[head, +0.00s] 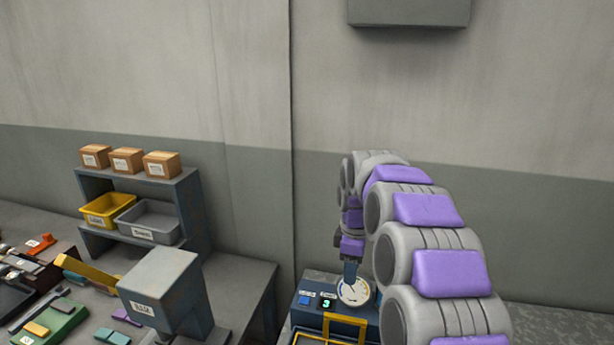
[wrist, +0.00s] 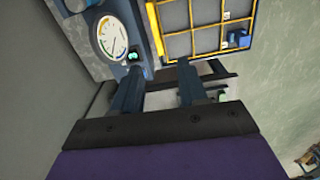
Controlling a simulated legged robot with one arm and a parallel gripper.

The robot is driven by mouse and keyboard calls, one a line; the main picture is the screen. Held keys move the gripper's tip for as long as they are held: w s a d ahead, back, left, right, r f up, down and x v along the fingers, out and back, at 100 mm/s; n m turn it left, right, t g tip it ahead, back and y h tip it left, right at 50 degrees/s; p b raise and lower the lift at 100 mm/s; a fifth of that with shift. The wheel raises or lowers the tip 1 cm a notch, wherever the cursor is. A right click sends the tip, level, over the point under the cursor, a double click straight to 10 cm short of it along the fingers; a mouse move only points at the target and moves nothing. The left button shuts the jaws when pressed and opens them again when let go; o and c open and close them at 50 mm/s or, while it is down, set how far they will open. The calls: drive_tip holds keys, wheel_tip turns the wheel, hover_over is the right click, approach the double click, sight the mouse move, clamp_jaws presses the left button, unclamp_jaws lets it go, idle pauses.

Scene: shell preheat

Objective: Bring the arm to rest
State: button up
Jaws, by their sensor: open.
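My gripper (wrist: 160,95) is open, with its two dark fingers apart and nothing between them in the wrist view. In the head view my purple and grey arm reaches forward on the right, and my gripper (head: 350,268) points down above the blue machine (head: 308,312). The machine has a round white dial (head: 354,291), a small green display and a yellow-framed grid. In the wrist view the dial (wrist: 112,36) is at upper left and the yellow-edged grid (wrist: 205,22) at the top. Whether the fingers touch the machine is not clear.
A cluttered workbench (head: 245,290) is at left. It carries a shelf (head: 190,205) with cardboard boxes (head: 127,160), a yellow bin (head: 107,210) and a grey bin (head: 150,220). A labelled grey block (head: 160,290) stands in front. A grey box (head: 408,12) hangs on the wall above.

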drive_tip(key=s+r+m+g, duration=0.1)
drive_tip(key=s+r+m, duration=0.15)
drive_tip(key=s, duration=0.75)
drive_tip(key=s+r+m, duration=0.1)
drive_tip(key=s+m, duration=0.3)
drive_tip(key=s, duration=0.6)
drive_tip(key=s+f+m, duration=0.2)
drive_tip(key=s+m, duration=0.1)
drive_tip(key=s, duration=0.7)
drive_tip(key=s+f+m, duration=0.3)
drive_tip(key=s+m, duration=0.1)
drive_tip(key=s, duration=0.7)
drive_tip(key=shift+s+f+g, duration=0.2)
drive_tip(key=shift+f+g, duration=0.1)
drive_tip(key=shift+g, duration=0.1)
